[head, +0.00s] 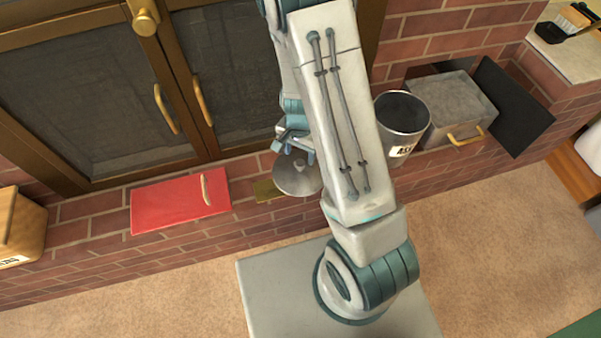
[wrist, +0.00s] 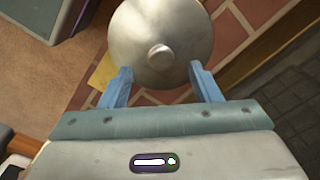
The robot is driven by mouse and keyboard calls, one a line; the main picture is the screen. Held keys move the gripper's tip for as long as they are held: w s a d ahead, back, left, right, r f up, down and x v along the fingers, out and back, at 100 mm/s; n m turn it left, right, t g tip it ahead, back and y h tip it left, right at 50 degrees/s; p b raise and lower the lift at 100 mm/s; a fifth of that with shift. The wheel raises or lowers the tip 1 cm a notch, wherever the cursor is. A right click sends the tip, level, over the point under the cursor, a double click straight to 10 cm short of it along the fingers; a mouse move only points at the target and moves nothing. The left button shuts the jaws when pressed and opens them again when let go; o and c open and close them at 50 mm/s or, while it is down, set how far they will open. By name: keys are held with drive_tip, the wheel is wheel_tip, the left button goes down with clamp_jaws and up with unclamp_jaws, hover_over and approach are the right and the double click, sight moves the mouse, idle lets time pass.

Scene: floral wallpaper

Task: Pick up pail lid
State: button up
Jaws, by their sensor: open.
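The pail lid (head: 297,179) is a round grey metal disc with a small knob, lying on the brick hearth ledge in the head view. It fills the top middle of the wrist view (wrist: 160,25), its knob towards my gripper. My gripper (wrist: 160,70) is open, with one blue finger on each side just below the knob. In the head view my gripper (head: 296,150) is at the lid's far side, partly hidden by my arm. I cannot tell whether the fingers touch the lid. The metal pail (head: 398,135), open and marked with a label, stands to the right.
A red flat panel (head: 170,205) lies left of the lid, and a small yellowish piece (head: 265,190) lies beside it. Glass fireplace doors (head: 90,100) stand behind. A grey metal box (head: 455,110) and a dark panel (head: 515,105) stand right of the pail.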

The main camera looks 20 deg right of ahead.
sight(299, 163)
wheel_tip(299, 163, down, 7)
drive_tip(key=b, duration=0.3)
drive_tip(key=shift+w+r, duration=0.1)
drive_tip(key=shift+r, duration=0.2)
drive_tip(key=c, duration=1.2)
